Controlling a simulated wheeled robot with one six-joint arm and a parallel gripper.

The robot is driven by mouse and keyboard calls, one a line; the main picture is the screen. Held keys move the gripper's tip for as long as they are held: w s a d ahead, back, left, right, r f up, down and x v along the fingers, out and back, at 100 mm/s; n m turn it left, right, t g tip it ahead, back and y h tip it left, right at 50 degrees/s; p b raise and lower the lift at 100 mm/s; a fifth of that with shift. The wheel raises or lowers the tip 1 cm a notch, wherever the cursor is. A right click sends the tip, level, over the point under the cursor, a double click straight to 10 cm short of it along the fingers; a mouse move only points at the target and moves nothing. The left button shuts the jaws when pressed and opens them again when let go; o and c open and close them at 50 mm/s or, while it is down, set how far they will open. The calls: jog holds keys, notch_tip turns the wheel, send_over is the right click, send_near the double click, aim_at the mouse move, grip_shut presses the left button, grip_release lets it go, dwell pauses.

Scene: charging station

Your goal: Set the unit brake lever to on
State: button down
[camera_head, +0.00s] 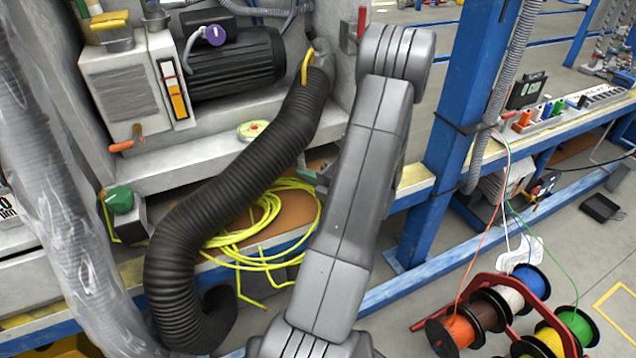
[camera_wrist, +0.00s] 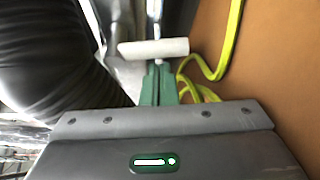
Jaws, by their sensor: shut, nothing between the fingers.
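No lever is labelled, so I cannot tell for sure which is the unit brake lever. In the head view, a red upright handle (camera_head: 361,22) stands beside the top of my arm, and an orange-red handle (camera_head: 121,147) sticks out from the grey box at left. In the wrist view, a pale cylindrical bar (camera_wrist: 154,48) lies crosswise just beyond my green fingertips; I cannot tell whether they touch it. My gripper (camera_wrist: 159,84) is shut and empty. In the head view my arm hides most of it; only a bit of green shows beside the black hose.
A thick black corrugated hose (camera_head: 235,165) runs close to my gripper on the left. Yellow cable (camera_head: 262,222) lies coiled on the brown shelf. A blue post (camera_head: 455,120) stands right of my arm. Cable spools (camera_head: 515,315) sit on the floor at lower right.

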jog(key=shift+w+a, duration=0.3)
jog(key=shift+a, duration=0.1)
jog(key=shift+w+d+n+h+p, duration=0.15)
jog(key=shift+d+n+h+p, duration=0.3)
jog(key=shift+n+p, duration=0.4)
jog(key=n+h+p, duration=0.1)
jog(key=d+p, duration=0.1)
jog(key=shift+w+r+n+g+h+p, duration=0.2)
jog(key=shift+r+n+g+h+p, duration=0.1)
jog(key=shift+n+h+p, duration=0.1)
jog(key=shift+w+d+r+n+h+p, duration=0.15)
jog(key=shift+d+n+h+p, duration=0.15)
jog(key=shift+n+h, duration=0.25)
jog(key=shift+w+d+r+n+h+p, duration=0.15)
jog(key=shift+d+n+h, duration=0.1)
jog(key=shift+n+h, duration=0.25)
jog(key=n+h+b, duration=0.1)
jog(key=d+n+h, duration=0.1)
jog(key=shift+w+r+n+b, duration=0.2)
jog(key=shift+r+n+b, duration=0.2)
jog(key=shift+d+r+n+t+h+b, duration=0.25)
jog(key=shift+r+n+t+h+b, duration=0.25)
jog(key=shift+n+h, duration=0.3)
jog(key=shift+w+r, duration=0.1)
jog(key=shift+r, duration=0.2)
jog(key=shift+d, duration=0.1)
